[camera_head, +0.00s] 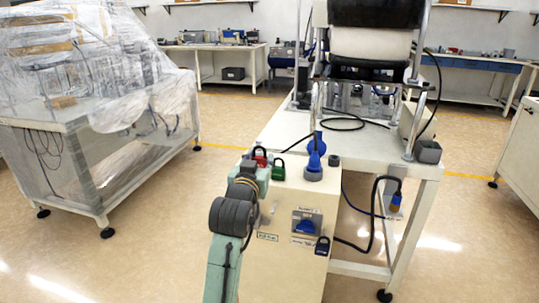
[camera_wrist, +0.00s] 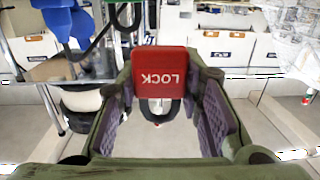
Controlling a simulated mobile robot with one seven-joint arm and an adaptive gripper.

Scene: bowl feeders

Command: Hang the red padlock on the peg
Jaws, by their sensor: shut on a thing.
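The red padlock (camera_head: 259,154) is at the end of my arm, above the top of the beige cabinet (camera_head: 290,215). In the wrist view the red padlock (camera_wrist: 158,66) shows "LOCK" upside down, its dark shackle (camera_wrist: 155,108) pointing down in the picture. My gripper (camera_wrist: 160,90) is shut on the red padlock, which sits between the far ends of its green fingers with purple pads. A green padlock (camera_head: 278,172) is just right of the red one in the head view. I cannot make out the peg for certain.
A blue valve (camera_head: 314,160) stands close right of the padlocks. A blue switch (camera_head: 306,227) and a dark blue padlock (camera_head: 322,246) are on the cabinet. A plastic-covered table (camera_head: 100,190) stands left; floor between is clear.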

